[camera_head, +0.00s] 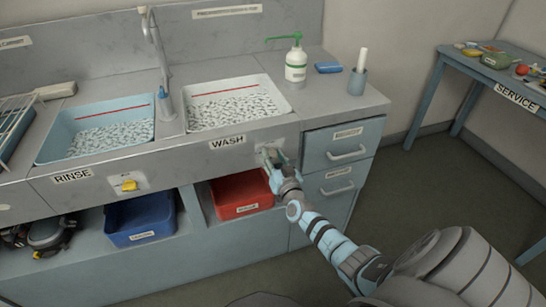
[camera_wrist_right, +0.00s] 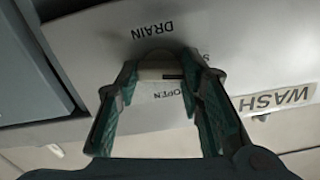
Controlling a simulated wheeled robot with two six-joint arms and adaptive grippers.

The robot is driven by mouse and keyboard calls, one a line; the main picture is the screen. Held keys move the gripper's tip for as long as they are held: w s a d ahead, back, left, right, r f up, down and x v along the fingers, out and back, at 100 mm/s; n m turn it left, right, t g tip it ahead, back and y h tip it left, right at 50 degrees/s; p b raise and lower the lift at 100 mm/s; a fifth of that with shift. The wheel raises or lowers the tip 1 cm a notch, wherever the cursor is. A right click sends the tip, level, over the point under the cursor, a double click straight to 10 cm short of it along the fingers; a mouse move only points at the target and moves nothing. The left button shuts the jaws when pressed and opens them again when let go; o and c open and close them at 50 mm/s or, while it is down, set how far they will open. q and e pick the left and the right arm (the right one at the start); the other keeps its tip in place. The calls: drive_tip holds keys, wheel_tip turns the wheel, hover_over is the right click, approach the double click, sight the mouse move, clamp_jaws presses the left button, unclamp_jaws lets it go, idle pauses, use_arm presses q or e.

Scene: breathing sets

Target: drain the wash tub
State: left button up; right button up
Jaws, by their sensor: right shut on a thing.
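The wash tub (camera_head: 252,84) is the white-walled basin on the right side of the counter, with foam across it and a red line on its back wall. The WASH label (camera_head: 227,141) is on the counter front below it. My right gripper (camera_head: 269,156) is at the front panel, right of that label. In the wrist view it (camera_wrist_right: 162,67) is shut on the drain knob (camera_wrist_right: 152,74), a pale piece with a dark mark, beneath the DRAIN label (camera_wrist_right: 152,30). An OPEN label (camera_wrist_right: 168,90) is beside the knob. My left gripper is out of view.
The rinse tub (camera_head: 68,118) and its yellow drain knob (camera_head: 129,185) are on the left. A red bin (camera_head: 238,212) and a blue bin (camera_head: 140,240) stand below. Drawers (camera_head: 343,145) are right of my gripper. A soap bottle (camera_head: 296,72) stands on the counter.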

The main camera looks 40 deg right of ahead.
drive_tip(key=m, duration=0.5)
drive_tip(key=shift+f, duration=0.1)
drive_tip(key=m, duration=0.5)
drive_tip(key=shift+d+b, duration=0.1)
drive_tip(key=shift+b, duration=0.3)
drive_tip(key=shift+m, duration=0.3)
drive_tip(key=o, duration=1.2)
drive_tip(key=shift+c, duration=0.2)
drive_tip(key=shift+s, duration=0.1)
drive_tip(key=v, duration=1.2)
